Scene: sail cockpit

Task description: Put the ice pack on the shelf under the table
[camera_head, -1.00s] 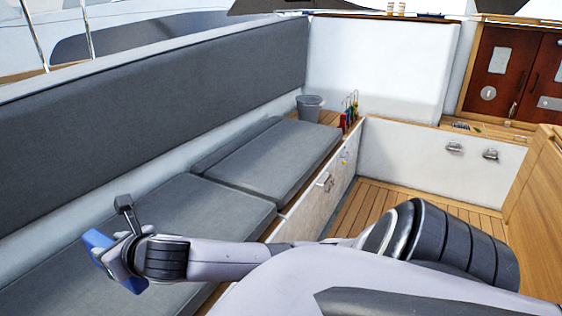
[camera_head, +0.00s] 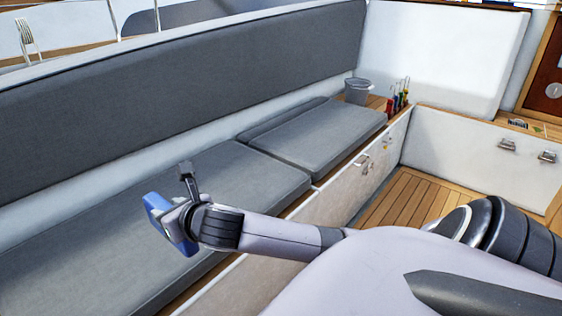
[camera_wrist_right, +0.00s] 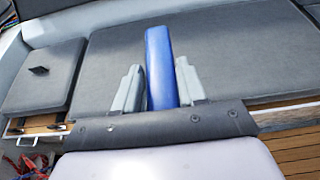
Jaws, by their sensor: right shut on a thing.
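The blue ice pack (camera_head: 160,218) is at the end of my right arm in the head view, above the long grey seat cushion. My right gripper (camera_head: 178,216) is shut on it. In the right wrist view the ice pack (camera_wrist_right: 162,68) stands out as a blue slab between the two grey fingers of the gripper (camera_wrist_right: 160,88). The table and its shelf are not in view. My left gripper is not in view.
Grey bench cushions (camera_head: 320,138) run along the left side below a grey backrest (camera_head: 190,85). A grey bucket (camera_head: 357,92) and several colored-handled items (camera_head: 398,97) stand at the bench's far end. Wooden floor (camera_head: 405,200) is open beyond my arm.

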